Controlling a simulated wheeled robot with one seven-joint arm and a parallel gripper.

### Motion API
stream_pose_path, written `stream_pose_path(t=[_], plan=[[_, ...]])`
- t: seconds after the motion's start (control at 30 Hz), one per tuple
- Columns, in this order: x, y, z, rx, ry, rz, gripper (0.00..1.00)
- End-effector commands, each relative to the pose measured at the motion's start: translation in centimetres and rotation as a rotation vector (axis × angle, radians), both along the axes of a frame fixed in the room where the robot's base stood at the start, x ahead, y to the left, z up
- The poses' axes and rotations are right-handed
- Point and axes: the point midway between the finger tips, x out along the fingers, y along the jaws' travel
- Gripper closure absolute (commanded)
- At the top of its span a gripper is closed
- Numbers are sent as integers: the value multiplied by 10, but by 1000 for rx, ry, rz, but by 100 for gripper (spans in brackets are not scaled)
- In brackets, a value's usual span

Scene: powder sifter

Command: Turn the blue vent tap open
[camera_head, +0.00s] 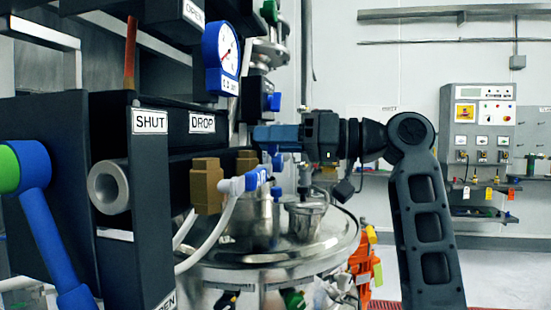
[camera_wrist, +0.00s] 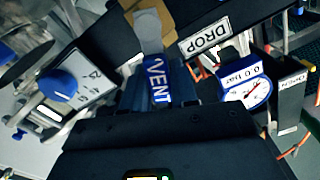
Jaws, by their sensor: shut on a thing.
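The blue vent tap handle (camera_wrist: 158,82), with white letters VENT, stands between my fingers in the wrist view. My gripper (camera_wrist: 168,92) is shut on it; the dark fingers lie along both sides. In the head view my gripper (camera_head: 262,135) reaches left from the arm, with its fingertips beside the DROP panel. The fingers hide most of the tap there. A blue piece with pale lettering (camera_head: 258,177) shows below the fingertips; I cannot tell if it is part of the tap.
A blue-rimmed gauge (camera_head: 222,58) stands just above my fingers. Brass blocks (camera_head: 207,186) and a white hose (camera_head: 212,240) lie below, over the steel vessel lid (camera_head: 325,245). Dark SHUT and DROP panels (camera_head: 150,170) crowd the left. A blue lever (camera_head: 45,225) stands at far left.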

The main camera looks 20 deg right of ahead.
Motion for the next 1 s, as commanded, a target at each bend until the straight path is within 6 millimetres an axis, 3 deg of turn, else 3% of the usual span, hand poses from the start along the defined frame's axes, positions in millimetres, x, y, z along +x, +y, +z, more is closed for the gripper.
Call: stream_pose_path(t=[0.43, 1.0], plan=[[-13, 9, 1, -183, -251, -1, 100], [-17, 12, 3, -238, -324, 1, 100]])
